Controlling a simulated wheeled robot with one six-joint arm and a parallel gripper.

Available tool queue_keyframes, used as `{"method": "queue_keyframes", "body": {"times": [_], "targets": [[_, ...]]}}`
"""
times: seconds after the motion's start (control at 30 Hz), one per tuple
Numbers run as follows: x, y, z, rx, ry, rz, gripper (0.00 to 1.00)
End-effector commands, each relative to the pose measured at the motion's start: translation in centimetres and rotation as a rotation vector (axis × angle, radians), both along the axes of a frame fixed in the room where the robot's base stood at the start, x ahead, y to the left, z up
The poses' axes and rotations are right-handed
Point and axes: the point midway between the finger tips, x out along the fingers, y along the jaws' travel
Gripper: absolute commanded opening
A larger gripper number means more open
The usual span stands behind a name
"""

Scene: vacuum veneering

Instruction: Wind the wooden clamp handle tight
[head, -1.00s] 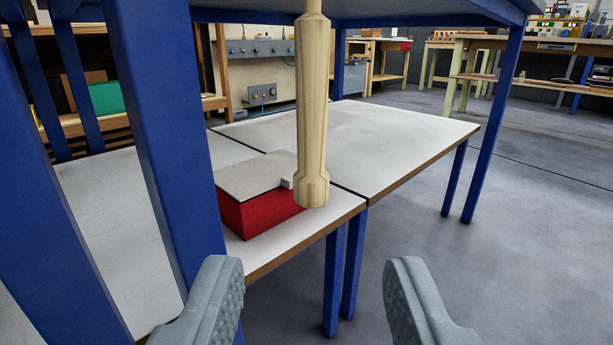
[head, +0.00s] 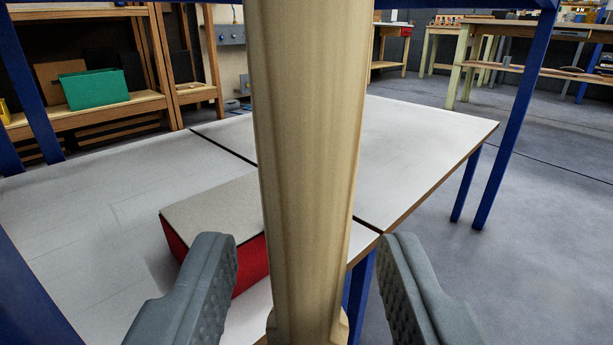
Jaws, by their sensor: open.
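The wooden clamp handle (head: 305,170) is a pale, faceted upright bar in the middle of the head view, very close to the camera. It runs past the top edge of the picture and flares at its lower end near the bottom edge. My gripper (head: 308,255) is open, with one grey ridged finger on each side of the handle. Gaps show between the handle and both fingers, so neither appears to touch it. The handle's upper end and whatever it joins are out of view.
A red box with a grey top (head: 215,215) lies on the white tables (head: 110,190) behind the handle, partly hidden by it and the left finger. A blue frame with legs (head: 515,110) stands around. A green bin (head: 95,88) sits on a wooden shelf at the back left.

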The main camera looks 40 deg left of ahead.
Motion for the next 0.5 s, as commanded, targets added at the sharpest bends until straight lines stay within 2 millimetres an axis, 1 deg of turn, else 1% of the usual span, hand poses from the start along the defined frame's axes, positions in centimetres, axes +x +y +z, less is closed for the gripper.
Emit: {"method": "queue_keyframes", "body": {"times": [0.1,0.2,0.5], "targets": [[1.0,0.9,0.0,0.001,-0.001,0.000,0.42],[1.5,1.2,0.0,0.000,0.000,0.000,0.42],[1.8,1.5,0.0,0.000,0.000,-0.001,0.42]]}}
